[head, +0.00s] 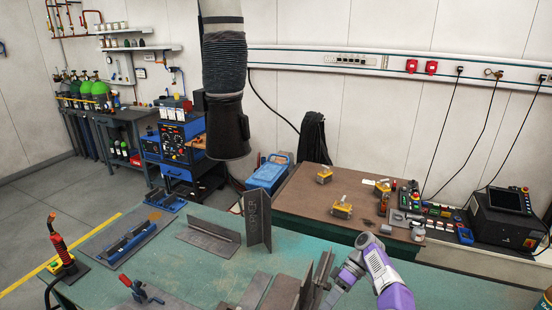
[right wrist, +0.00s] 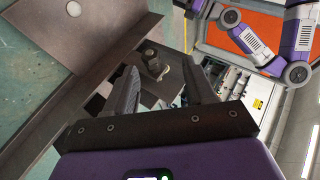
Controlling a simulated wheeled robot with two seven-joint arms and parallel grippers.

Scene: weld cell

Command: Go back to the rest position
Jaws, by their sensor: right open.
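My right arm (head: 380,270), purple and white, comes in from the lower right of the head view, its hand low over the green welding table (head: 200,262). In the right wrist view my right gripper (right wrist: 162,70) is open, its two dark fingers apart. A dark metal part with a small round knob (right wrist: 152,55) shows beyond and between the fingers; I cannot tell whether it touches them. Dark steel plates (head: 286,294) stand just left of the hand in the head view. My left gripper is not in view.
A black fume hose (head: 226,90) hangs above. A brown bench (head: 300,200) stands behind.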

